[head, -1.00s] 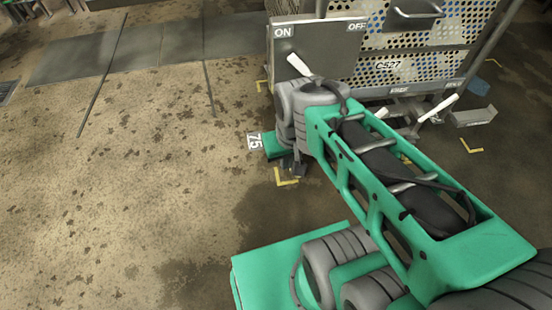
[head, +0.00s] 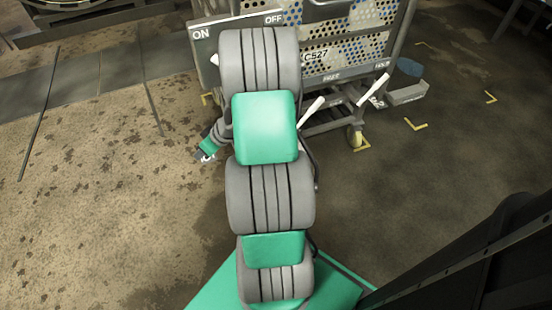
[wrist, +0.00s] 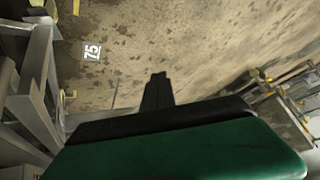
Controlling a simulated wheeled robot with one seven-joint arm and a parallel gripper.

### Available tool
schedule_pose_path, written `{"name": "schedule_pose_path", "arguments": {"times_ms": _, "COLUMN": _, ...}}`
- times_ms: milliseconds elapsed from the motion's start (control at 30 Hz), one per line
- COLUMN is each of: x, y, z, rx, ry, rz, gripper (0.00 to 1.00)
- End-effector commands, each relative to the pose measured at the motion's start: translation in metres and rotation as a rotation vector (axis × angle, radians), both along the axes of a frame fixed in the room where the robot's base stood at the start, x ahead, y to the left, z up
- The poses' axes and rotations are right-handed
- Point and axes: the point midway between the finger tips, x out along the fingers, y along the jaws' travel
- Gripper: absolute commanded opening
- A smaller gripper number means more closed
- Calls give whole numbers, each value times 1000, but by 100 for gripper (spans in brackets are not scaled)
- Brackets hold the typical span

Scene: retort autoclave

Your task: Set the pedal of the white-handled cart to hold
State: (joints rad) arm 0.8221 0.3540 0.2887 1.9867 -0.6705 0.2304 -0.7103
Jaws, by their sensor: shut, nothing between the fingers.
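A cart (head: 350,42) with a perforated, speckled front stands at the top of the head view. It bears FREE and HOLD labels along its lower edge. Two white bars slant up below these labels: one (head: 311,110) left of FREE, the other (head: 373,90) below HOLD. I cannot tell for sure which is the pedal. My gripper (head: 205,156) hangs over bare floor to the left of the cart, apart from it. In the wrist view its dark fingers (wrist: 157,90) are together and empty. My arm hides the cart's left part.
A grey ON/OFF panel (head: 205,45) stands at the cart's left, partly behind my arm. A grey box (head: 407,93) lies right of the cart. A floor tag marked 75 (wrist: 91,52) shows in the wrist view. Open floor lies left and right.

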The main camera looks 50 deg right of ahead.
Motion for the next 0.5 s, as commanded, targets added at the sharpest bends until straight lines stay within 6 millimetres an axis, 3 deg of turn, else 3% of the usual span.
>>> {"name": "schedule_pose_path", "arguments": {"times_ms": 33, "x": -6, "y": -36, "z": -36, "rx": 31, "ry": -73, "rz": -62, "gripper": 0}}
{"name": "schedule_pose_path", "arguments": {"times_ms": 167, "x": -31, "y": -124, "z": -96, "rx": 23, "ry": -321, "rz": -253, "gripper": 0}}
{"name": "schedule_pose_path", "arguments": {"times_ms": 200, "x": -47, "y": -150, "z": -113, "rx": 5, "ry": -392, "rz": -331, "gripper": 0}}
{"name": "schedule_pose_path", "arguments": {"times_ms": 300, "x": -94, "y": -202, "z": -149, "rx": -64, "ry": -534, "rz": -532, "gripper": 0}}
{"name": "schedule_pose_path", "arguments": {"times_ms": 400, "x": -139, "y": -233, "z": -174, "rx": -138, "ry": -615, "rz": -700, "gripper": 0}}
{"name": "schedule_pose_path", "arguments": {"times_ms": 500, "x": -167, "y": -247, "z": -187, "rx": -184, "ry": -651, "rz": -797, "gripper": 0}}
